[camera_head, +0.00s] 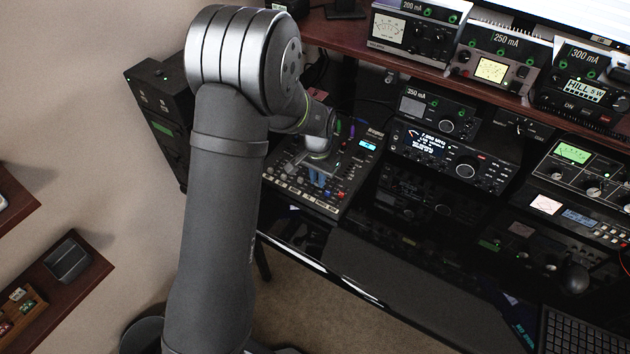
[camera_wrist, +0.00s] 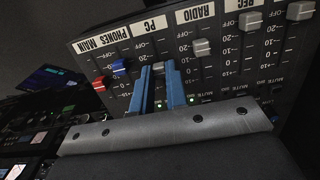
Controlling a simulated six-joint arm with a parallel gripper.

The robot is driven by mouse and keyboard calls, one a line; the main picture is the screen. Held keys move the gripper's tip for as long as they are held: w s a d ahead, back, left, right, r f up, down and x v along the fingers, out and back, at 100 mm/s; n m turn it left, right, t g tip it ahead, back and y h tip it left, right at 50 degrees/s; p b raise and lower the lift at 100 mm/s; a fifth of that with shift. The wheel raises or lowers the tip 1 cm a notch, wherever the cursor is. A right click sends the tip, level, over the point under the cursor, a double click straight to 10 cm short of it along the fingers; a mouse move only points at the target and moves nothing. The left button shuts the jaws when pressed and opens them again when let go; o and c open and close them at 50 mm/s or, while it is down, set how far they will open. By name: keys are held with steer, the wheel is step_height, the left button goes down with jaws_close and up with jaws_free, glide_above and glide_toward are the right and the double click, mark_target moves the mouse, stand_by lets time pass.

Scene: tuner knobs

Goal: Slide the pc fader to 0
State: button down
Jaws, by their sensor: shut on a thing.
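The mixer panel fills the wrist view upside down, with the PC label (camera_wrist: 155,23) at the top. The pale PC fader cap (camera_wrist: 158,67) sits between the blue fingertips of my gripper (camera_wrist: 158,71), which is shut on it. The cap is in the upper part of its track as pictured, below the -OFF- and 20 marks. The fingers hide the lower track and its 0 mark, so the exact reading cannot be told.
The blue phones fader (camera_wrist: 119,66) and red main fader (camera_wrist: 99,83) are left of my fingers. The grey radio fader (camera_wrist: 201,47) is close on the right, with further grey faders beyond. A radio set (camera_head: 455,160) stands right of the mixer.

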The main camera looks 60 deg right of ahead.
steer(key=shift+d, duration=0.75)
steer(key=c, duration=1.4)
jaws_free()
steer(key=shift+c, duration=0.2)
steer(key=shift+r, duration=0.1)
step_height(320, 180, up, 17)
steer(key=shift+r, duration=0.2)
steer(key=shift+f, duration=0.1)
step_height(320, 180, down, 17)
steer(key=shift+a+f, duration=0.1)
steer(key=shift+f, duration=0.1)
steer(key=shift+a, duration=0.15)
